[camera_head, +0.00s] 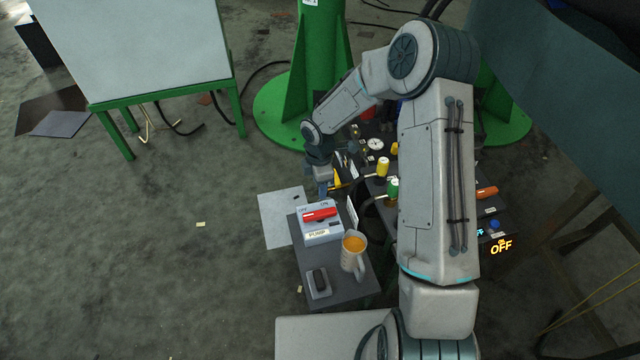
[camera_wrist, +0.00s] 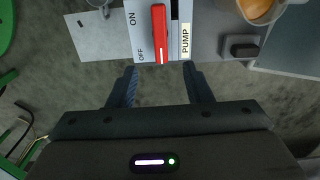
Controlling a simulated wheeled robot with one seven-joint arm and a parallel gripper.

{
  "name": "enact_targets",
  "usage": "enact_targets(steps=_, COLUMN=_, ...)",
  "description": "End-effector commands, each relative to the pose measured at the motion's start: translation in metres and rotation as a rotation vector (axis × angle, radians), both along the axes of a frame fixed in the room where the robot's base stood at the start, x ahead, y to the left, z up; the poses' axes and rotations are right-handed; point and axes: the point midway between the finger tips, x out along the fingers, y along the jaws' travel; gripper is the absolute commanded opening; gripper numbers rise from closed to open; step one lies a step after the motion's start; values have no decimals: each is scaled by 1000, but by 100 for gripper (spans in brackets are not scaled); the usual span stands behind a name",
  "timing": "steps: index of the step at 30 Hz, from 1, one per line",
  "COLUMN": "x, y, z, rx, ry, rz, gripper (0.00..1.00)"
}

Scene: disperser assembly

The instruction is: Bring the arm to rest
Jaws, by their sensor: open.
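My gripper (camera_wrist: 159,85) is open and empty in the wrist view, its two fingers apart with bare floor between them. It also shows in the head view (camera_head: 329,186), small, just behind the pump switch box. The pump box (camera_head: 321,232), light grey with a red lever (camera_head: 319,214) and ON and OFF marks, sits on a dark grey stand. In the wrist view the red lever (camera_wrist: 160,32) lies just beyond my fingertips, and no contact shows. My arm reaches up from the front and bends down to the gripper.
A jug of orange liquid (camera_head: 353,252) and a small dark block (camera_head: 319,282) stand on the dark stand. A control panel with a green-capped part (camera_head: 392,188), a yellow-capped part (camera_head: 383,166) and a lit OFF sign (camera_head: 501,248) lies right. Open floor is at left.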

Motion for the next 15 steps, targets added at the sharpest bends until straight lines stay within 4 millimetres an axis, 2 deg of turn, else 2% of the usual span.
enact_targets(steps=10, x=0, y=-1, z=2, rx=-2, ry=-1, rz=-4, gripper=45)
enact_targets(steps=13, x=-1, y=-5, z=20, rx=-13, ry=-9, rz=-35, gripper=45)
enact_targets(steps=15, x=-4, y=-12, z=44, rx=-31, ry=-20, rz=-87, gripper=45)
